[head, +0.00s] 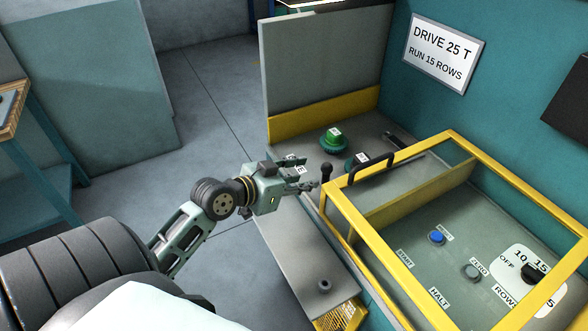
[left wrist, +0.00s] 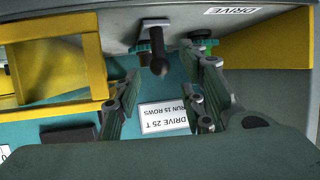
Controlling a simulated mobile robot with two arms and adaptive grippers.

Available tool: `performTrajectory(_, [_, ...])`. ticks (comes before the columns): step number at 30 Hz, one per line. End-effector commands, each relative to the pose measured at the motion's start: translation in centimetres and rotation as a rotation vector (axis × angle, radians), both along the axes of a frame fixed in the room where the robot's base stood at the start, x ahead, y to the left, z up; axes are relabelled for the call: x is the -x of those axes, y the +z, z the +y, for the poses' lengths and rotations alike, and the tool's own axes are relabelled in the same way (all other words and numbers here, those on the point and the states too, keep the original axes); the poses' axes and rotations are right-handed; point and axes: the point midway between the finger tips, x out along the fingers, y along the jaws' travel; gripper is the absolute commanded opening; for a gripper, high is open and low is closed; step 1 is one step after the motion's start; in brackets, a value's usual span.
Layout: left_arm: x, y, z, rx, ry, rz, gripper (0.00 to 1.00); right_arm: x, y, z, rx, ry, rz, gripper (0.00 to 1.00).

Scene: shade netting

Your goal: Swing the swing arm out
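A black ball-topped knob (head: 327,172) stands on the grey deck by the yellow frame's corner. My left gripper (head: 312,178) is just left of this knob, above the bar's back end. In the left wrist view my left gripper (left wrist: 165,88) has its fingers apart, with the dark knob (left wrist: 158,64) showing beyond the gap, not gripped. My right gripper is not in view.
A yellow guard frame (head: 398,285) with a black handle (head: 371,170) covers the button panel (head: 431,262). A green knob (head: 334,141) stands on the deck behind. A grey upright panel (head: 325,65) borders the deck. Open floor (head: 210,110) lies to the left.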

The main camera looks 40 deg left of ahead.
Motion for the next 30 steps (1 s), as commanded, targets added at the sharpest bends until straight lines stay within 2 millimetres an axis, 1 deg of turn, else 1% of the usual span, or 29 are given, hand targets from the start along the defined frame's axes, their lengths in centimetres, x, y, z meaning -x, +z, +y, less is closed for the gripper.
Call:
performTrajectory(1, [0.8,0.3,0.1,-0.003,-0.002,0.002,0.38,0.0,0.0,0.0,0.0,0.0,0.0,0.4])
performTrajectory(6, [2.2,0.8,0.5,0.0,0.0,0.002,0.38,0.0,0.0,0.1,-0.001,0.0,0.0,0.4])
performTrajectory(10, [2.5,1.1,0.6,-0.001,0.0,0.0,0.38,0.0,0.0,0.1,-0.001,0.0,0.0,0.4])
performTrajectory(17, [2.5,1.1,0.6,0.0,0.0,0.0,0.38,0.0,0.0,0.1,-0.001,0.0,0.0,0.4])
performTrajectory(19, [2.5,1.0,0.6,0.003,0.002,0.0,0.32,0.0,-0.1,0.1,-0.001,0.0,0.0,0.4])
performTrajectory(21, [2.5,0.7,0.6,0.029,0.018,-0.003,0.26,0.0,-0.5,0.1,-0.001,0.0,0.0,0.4])
performTrajectory(23, [2.4,0.0,0.7,0.086,0.051,-0.007,0.21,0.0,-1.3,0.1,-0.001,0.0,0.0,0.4])
performTrajectory(26, [2.3,-1.4,1.2,0.258,0.144,-0.024,0.12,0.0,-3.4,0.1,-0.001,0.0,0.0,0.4])
performTrajectory(29, [2.1,-3.0,2.0,0.503,0.264,-0.054,0.04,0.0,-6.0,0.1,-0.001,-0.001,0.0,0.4])
performTrajectory(30, [2.1,-3.5,2.3,0.609,0.311,-0.07,0.0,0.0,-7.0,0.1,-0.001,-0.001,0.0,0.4])
